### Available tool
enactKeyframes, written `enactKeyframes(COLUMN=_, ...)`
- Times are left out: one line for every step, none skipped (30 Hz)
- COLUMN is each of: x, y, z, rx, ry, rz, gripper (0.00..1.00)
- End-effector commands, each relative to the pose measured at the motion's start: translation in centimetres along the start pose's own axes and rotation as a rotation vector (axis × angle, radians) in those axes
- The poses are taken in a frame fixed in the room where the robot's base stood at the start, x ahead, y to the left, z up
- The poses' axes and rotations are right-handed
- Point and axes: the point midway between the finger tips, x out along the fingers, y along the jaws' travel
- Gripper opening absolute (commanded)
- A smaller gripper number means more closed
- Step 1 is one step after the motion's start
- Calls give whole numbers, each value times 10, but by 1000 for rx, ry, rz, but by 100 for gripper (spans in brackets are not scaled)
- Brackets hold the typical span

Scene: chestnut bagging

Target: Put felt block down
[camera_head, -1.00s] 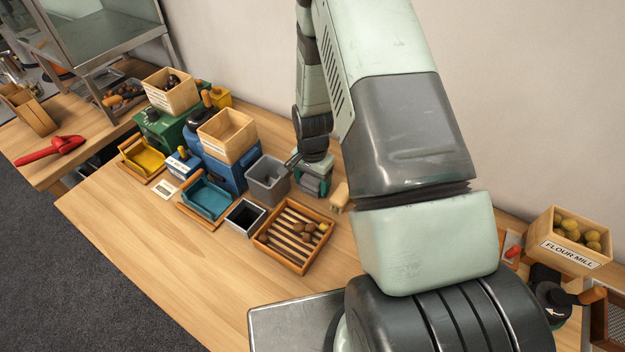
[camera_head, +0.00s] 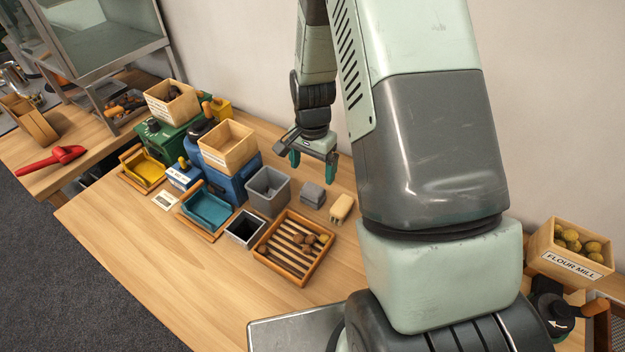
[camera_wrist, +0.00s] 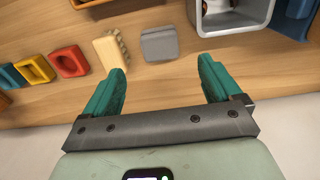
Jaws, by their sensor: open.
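The felt block is a small grey block (camera_head: 312,195) lying on the table, just right of the grey bin. It also shows in the wrist view (camera_wrist: 159,44), beyond the fingertips and apart from them. My gripper (camera_head: 313,172) is above and behind the block in the head view. Its two green fingers are spread, with nothing between them in the wrist view (camera_wrist: 160,78).
A cream brush-like block (camera_head: 341,208) lies right of the felt block. A grey bin (camera_head: 268,188), a black-lined bin (camera_head: 245,228) and a slatted tray (camera_head: 281,272) with several chestnuts stand nearby. The front of the table (camera_head: 150,255) is clear.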

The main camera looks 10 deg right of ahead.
Motion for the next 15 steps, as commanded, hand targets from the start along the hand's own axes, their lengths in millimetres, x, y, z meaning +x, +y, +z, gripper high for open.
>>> enactKeyframes(x=-8, y=0, z=0, rx=-1, ry=2, rz=-1, gripper=91)
enactKeyframes(x=-11, y=0, z=0, rx=-1, ry=2, rz=-1, gripper=91)
enactKeyframes(x=-15, y=0, z=0, rx=-1, ry=2, rz=-1, gripper=91)
enactKeyframes(x=-18, y=0, z=0, rx=-1, ry=1, rz=0, gripper=91)
enactKeyframes(x=-20, y=0, z=0, rx=-2, ry=1, rz=0, gripper=91)
enactKeyframes(x=-24, y=0, z=0, rx=-5, ry=3, rz=-2, gripper=91)
enactKeyframes(x=-29, y=0, z=0, rx=-9, ry=6, rz=-5, gripper=91)
enactKeyframes(x=-36, y=0, z=0, rx=-17, ry=11, rz=-9, gripper=91)
enactKeyframes(x=-47, y=0, z=0, rx=-33, ry=20, rz=-17, gripper=91)
enactKeyframes(x=-58, y=0, z=1, rx=-47, ry=28, rz=-23, gripper=91)
enactKeyframes(x=-70, y=1, z=2, rx=-66, ry=37, rz=-30, gripper=91)
enactKeyframes(x=-90, y=2, z=4, rx=-95, ry=54, rz=-43, gripper=91)
enactKeyframes(x=-105, y=5, z=7, rx=-120, ry=66, rz=-52, gripper=91)
enactKeyframes(x=-122, y=7, z=10, rx=-147, ry=81, rz=-62, gripper=91)
enactKeyframes(x=-143, y=12, z=16, rx=-185, ry=100, rz=-74, gripper=91)
